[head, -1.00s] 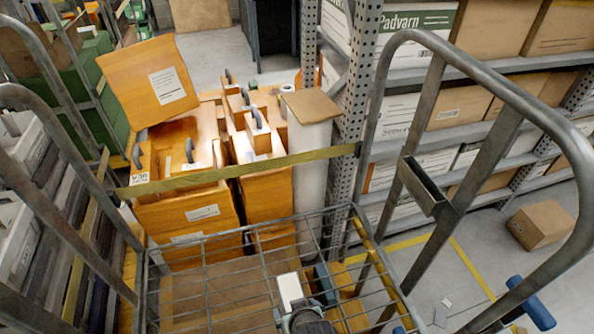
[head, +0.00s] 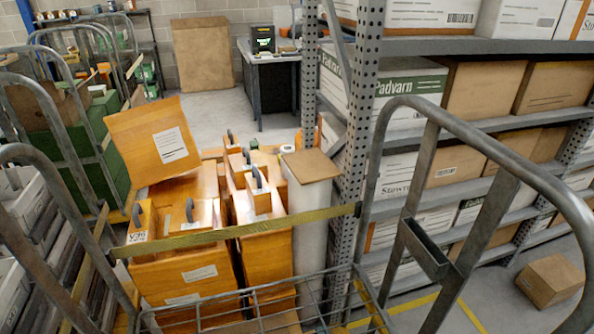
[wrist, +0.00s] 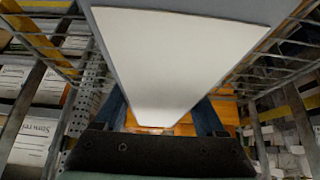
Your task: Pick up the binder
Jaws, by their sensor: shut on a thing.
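The binder (wrist: 180,50), grey-edged with a broad white face, fills the upper middle of the wrist view. I take this to be the binder; no lettering shows on it. My gripper (wrist: 162,118) has its dark blue fingers on either side of the binder's near end and is shut on it. The binder's far end runs out of the top of the picture. Neither my gripper nor the binder shows in the head view.
A wire-mesh cart (head: 250,302) with tall tubular rails is in front of me. Orange wooden cases (head: 190,272) stand beyond it behind a yellow strap (head: 240,230). Racking (head: 455,142) with boxes stands right. A cardboard box (head: 552,281) lies on the floor.

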